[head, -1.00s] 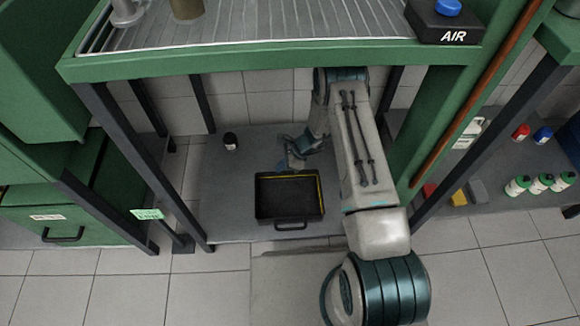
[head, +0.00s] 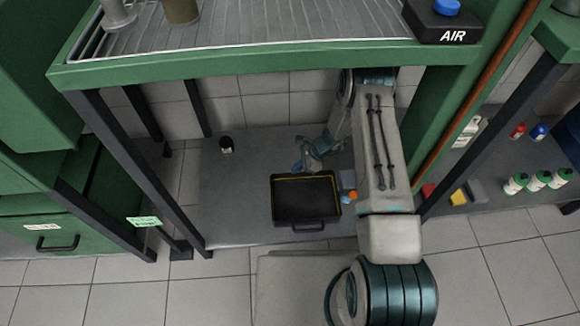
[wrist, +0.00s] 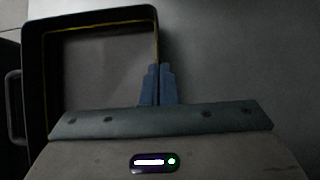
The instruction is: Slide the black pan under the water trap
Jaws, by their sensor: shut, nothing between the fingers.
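The black pan (head: 306,219) is a shallow rectangular tray with a yellow line inside its rim. It lies flat on the grey lower shelf, its handle toward the front edge. It looks empty. In the wrist view the pan (wrist: 33,85) fills the upper left. My gripper (head: 306,158) is low behind the pan's far rim. In the wrist view its blue fingers (wrist: 158,84) are shut, with nothing between them, and sit right at that rim; whether they touch it I cannot tell. I cannot make out a water trap.
A small orange and blue item (head: 349,196) is just right of the pan, beside my arm. The green bench (head: 270,66) overhangs the shelf (head: 235,210), with dark legs at the left. The shelf left of the pan is clear.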

